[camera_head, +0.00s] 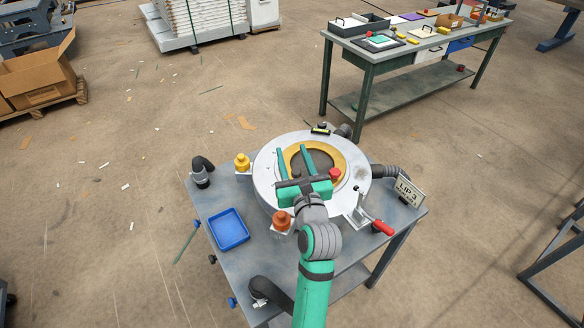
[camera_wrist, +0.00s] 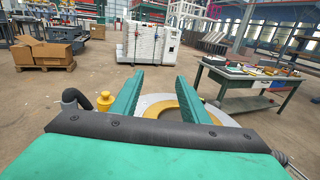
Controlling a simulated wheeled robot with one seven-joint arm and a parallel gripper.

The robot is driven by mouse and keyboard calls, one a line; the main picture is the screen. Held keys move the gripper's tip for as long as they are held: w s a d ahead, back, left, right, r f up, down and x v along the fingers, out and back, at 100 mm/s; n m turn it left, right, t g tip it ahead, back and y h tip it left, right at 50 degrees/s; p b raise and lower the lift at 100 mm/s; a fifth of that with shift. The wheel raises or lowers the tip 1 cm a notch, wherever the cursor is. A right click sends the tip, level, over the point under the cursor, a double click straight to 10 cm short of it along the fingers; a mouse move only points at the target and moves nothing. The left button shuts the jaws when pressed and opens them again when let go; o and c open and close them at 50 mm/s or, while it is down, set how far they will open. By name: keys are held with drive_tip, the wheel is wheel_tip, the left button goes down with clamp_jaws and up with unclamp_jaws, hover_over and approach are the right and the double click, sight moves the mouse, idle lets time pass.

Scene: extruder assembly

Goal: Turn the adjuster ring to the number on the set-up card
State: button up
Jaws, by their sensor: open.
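The adjuster ring (camera_head: 340,157) is a yellow-gold ring set in a round pale metal housing (camera_head: 267,173) on the table. It also shows in the wrist view (camera_wrist: 190,102), partly hidden by a finger. A red knob (camera_head: 335,173) sits at the ring's right side, close to my gripper. The set-up card (camera_head: 408,190) stands at the table's right edge and seems to read "LIP 3". My gripper (camera_head: 293,152) is open and empty, its two green fingers reaching over the ring. I cannot tell its height above the ring. Numbers on the ring are too small to read.
The grey table (camera_head: 220,268) holds a blue tray (camera_head: 229,229), a yellow knob (camera_head: 242,162), an orange knob (camera_head: 281,221) and a red-handled clamp (camera_head: 382,227). A dark pipe (camera_head: 202,170) stands at the left. A workbench (camera_head: 368,57) with several items is behind.

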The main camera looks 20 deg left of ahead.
drive_tip(key=s+d+r, duration=0.1)
drive_tip(key=s+r, duration=0.2)
drive_tip(key=s, duration=0.4)
drive_tip(key=shift+s+d+r, duration=0.15)
drive_tip(key=shift+d, duration=0.25)
